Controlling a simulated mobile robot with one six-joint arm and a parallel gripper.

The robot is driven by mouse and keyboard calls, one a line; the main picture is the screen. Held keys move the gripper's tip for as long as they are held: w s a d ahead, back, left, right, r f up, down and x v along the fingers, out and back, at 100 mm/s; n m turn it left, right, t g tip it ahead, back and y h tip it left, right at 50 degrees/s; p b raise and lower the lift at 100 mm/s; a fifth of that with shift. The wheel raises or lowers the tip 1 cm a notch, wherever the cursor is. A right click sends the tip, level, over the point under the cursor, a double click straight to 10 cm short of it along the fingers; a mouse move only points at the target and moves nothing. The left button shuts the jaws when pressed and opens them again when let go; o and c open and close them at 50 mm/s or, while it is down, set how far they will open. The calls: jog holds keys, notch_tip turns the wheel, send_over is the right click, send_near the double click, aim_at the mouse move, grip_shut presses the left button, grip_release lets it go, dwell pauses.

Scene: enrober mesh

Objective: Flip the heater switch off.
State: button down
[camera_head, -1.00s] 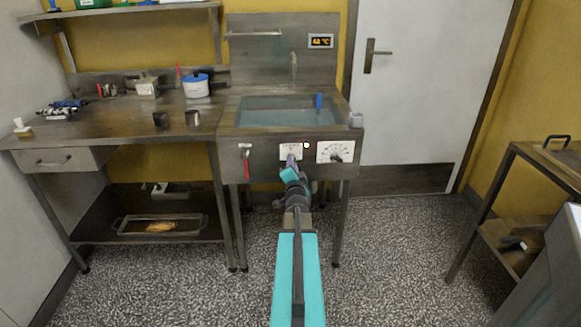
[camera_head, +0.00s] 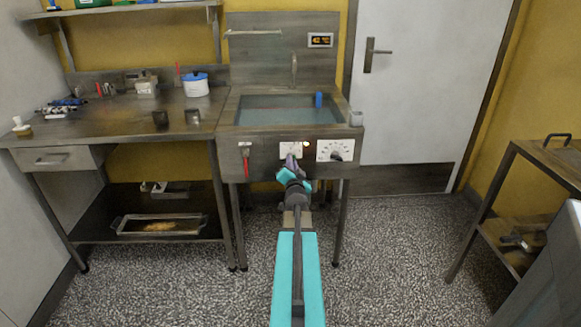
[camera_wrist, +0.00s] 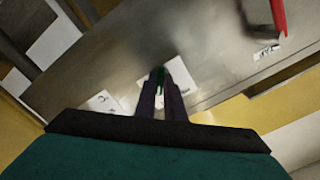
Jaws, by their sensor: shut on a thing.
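The heater switch's white plate (camera_head: 285,150) is on the front panel of the sink unit, left of a white dial plate (camera_head: 336,151). It also shows in the wrist view (camera_wrist: 182,74), behind my fingers. My gripper (camera_head: 291,160) is at this plate. In the wrist view my gripper's dark fingers (camera_wrist: 160,88) are close together, with a small green piece between their tips. They appear shut on the switch lever, which is mostly hidden. A small orange-yellow light (camera_head: 306,144) shows just right of the switch plate.
A red handle (camera_head: 246,167) hangs from the panel at the left; it also shows in the wrist view (camera_wrist: 279,16). The water basin (camera_head: 240,104) is above the panel. A worktable (camera_head: 90,125) stands left and a dark cart (camera_head: 516,150) right. The floor between is clear.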

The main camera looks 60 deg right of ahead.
jog(key=shift+s+d+n+b, duration=0.1)
jog(key=shift+n+b, duration=0.6)
jog(key=shift+n, duration=1.3)
jog(key=shift+s+d+n+b, duration=0.1)
jog(key=shift+n+b, duration=0.55)
jog(key=shift+n, duration=1.35)
jog(key=c, duration=1.8)
grip_release()
jog(key=shift+c, duration=0.2)
jog(key=shift+w+a, duration=0.1)
jog(key=shift+a, duration=0.15)
